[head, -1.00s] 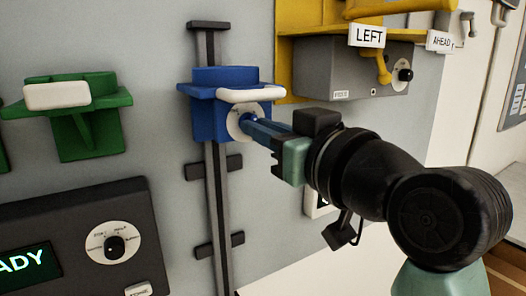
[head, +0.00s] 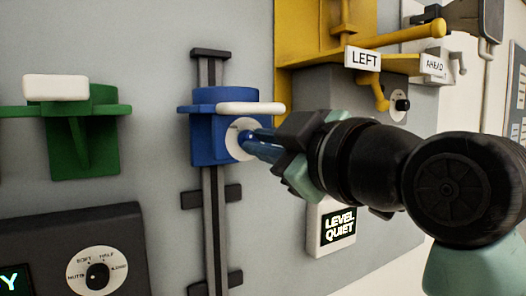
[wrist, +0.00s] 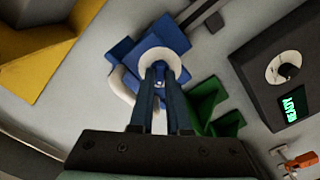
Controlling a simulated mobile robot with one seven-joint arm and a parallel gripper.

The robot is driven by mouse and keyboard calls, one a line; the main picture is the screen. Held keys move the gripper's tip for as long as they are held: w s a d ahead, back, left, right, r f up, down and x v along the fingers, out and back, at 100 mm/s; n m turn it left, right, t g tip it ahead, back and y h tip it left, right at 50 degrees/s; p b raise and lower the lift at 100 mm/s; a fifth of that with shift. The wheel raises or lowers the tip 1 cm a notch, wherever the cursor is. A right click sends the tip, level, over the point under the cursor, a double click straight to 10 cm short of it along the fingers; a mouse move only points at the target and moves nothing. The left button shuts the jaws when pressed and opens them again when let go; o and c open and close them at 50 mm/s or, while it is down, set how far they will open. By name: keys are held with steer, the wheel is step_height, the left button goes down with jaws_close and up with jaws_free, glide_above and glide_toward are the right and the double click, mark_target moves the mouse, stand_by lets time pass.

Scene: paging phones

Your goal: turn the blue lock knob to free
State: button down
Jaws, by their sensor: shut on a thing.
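The blue carriage (head: 207,128) sits on a dark vertical rail on the grey wall, with a white bar handle (head: 250,108) on its front. A pale round dial (head: 234,141) is on its face. My gripper (head: 251,140) reaches in from the right and is shut on the lock knob at the dial's middle. In the wrist view, the two fingers (wrist: 160,71) close on the small blue lock knob (wrist: 159,82) inside the pale ring (wrist: 181,60). The fingers hide most of the knob, and its setting cannot be read.
A green bracket (head: 82,135) with a white bar is at left. Below it is a dark panel with a selector dial (head: 98,273). A yellow frame with a LEFT sign (head: 363,59) is at upper right. A LEVEL QUIET display (head: 339,227) is below my arm.

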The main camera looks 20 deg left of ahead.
stand_by(0.5)
steer(key=c, duration=0.9)
jaws_free()
steer(key=b+v, duration=0.3)
steer(key=v, duration=1)
steer(key=shift+w, duration=0.1)
